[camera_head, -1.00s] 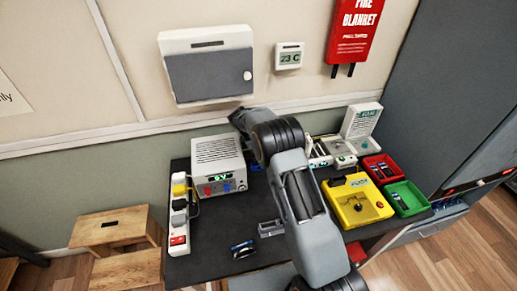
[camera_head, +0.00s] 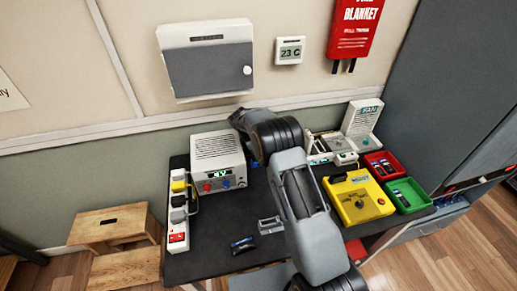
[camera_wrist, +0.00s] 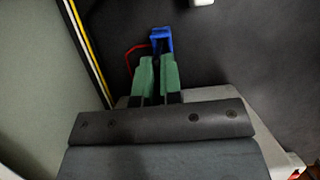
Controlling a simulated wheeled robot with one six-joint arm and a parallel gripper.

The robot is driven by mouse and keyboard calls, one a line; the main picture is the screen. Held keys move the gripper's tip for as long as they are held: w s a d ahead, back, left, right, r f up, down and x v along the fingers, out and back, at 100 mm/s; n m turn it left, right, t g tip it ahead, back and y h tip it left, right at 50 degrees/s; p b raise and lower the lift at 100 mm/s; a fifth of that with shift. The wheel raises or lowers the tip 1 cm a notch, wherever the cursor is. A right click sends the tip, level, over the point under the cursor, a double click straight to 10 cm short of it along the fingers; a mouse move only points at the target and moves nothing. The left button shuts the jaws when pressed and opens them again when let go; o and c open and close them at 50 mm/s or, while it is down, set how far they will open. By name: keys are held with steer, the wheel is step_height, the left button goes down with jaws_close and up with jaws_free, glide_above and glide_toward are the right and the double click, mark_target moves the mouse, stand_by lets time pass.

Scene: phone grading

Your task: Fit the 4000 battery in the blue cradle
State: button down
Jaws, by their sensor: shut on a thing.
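The blue cradle (camera_wrist: 162,37) shows in the wrist view as a small blue U-shaped piece on the dark tabletop, with a red wire beside it. My gripper (camera_wrist: 157,64) points at it, its green fingertips right at the cradle's near side. The fingers are close together, shut on a narrow thing that is mostly hidden between them, apparently a battery; no label can be read. Whether it touches the cradle I cannot tell. A dark blue battery-like piece (camera_head: 243,245) lies at the table's front.
A small grey holder (camera_head: 270,225) lies near that piece. The power supply (camera_head: 218,162) and power strip (camera_head: 178,220) stand left. A yellow device (camera_head: 357,198), red tray (camera_head: 392,172) and green tray (camera_head: 426,201) stand right. The front left tabletop is mostly clear.

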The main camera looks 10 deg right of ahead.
steer(key=c, duration=1.2)
jaws_free()
steer(key=b+v, duration=0.1)
steer(key=v, duration=1.3)
steer(key=shift+b, duration=0.4)
